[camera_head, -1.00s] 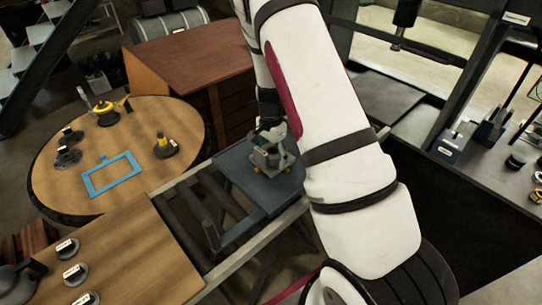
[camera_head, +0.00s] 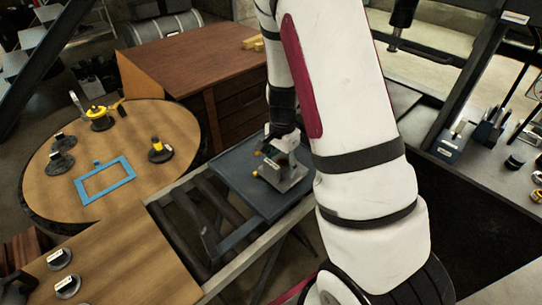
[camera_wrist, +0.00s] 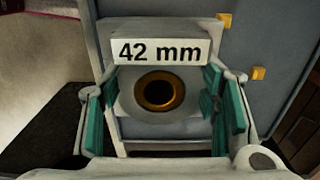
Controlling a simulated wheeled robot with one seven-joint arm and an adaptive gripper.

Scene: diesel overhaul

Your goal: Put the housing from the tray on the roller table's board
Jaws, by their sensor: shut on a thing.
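The housing (camera_head: 287,177) is a grey block-like part over the right part of the roller table's dark blue-grey board (camera_head: 236,172). In the wrist view the housing (camera_wrist: 124,103) shows a "42 mm" label and a round brass-lined bore. My gripper (camera_wrist: 163,112) is shut on the housing, with green finger pads at its two sides. In the head view my gripper (camera_head: 283,140) reaches down onto it from above, partly hidden by my arm. I cannot tell whether the housing's underside touches the board. Small yellow blocks (camera_wrist: 258,73) show beside it. I cannot make out the tray.
Bare rollers (camera_head: 187,212) lie left of the board. A round wooden table (camera_head: 60,190) holds a blue frame (camera_head: 104,181) and several dark parts. A brown desk (camera_head: 190,58) stands behind. A bench (camera_head: 505,165) with small items is at right.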

